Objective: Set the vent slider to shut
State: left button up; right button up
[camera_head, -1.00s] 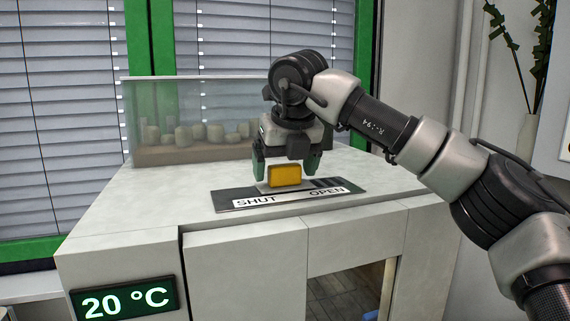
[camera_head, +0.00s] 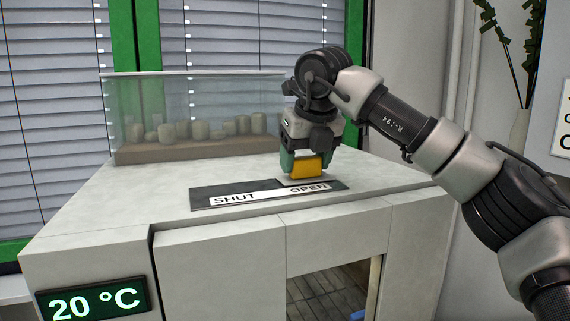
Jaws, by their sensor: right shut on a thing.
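The vent slider is a dark flat plate (camera_head: 205,191) on the bench top, with a white strip reading SHUT at its left and OPEN at its right. Its yellow handle (camera_head: 307,168) stands over the OPEN end. My right gripper (camera_head: 311,166) points down and is shut on the handle, with greenish fingers at its sides. The handle's upper part and back are hidden by the gripper. My left gripper is out of view.
A glass tank (camera_head: 195,118) with several rounded lumps stands behind the plate. A green-lit display (camera_head: 93,301) reads 20 °C on the bench front. An open recess (camera_head: 325,292) lies below on the right. The bench top left of the plate is clear.

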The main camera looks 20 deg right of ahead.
jog(key=shift+d, duration=0.3)
jog(key=shift+a+r, duration=0.15)
jog(key=shift+a, duration=0.2)
jog(key=shift+d, duration=0.1)
jog(key=o, duration=0.9)
jog(key=shift+d, duration=0.1)
jog(key=o, duration=0.4)
jog(key=shift+s+d, duration=0.1)
jog(key=shift+d, duration=0.1)
jog(key=shift+a, duration=0.15)
jog(key=shift+r, duration=0.25)
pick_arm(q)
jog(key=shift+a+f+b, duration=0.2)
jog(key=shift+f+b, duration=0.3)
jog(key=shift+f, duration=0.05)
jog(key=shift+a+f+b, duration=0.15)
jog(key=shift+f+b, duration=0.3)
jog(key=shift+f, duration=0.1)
pick_arm(e)
jog(key=v, duration=1)
jog(key=shift+s+r, duration=0.1)
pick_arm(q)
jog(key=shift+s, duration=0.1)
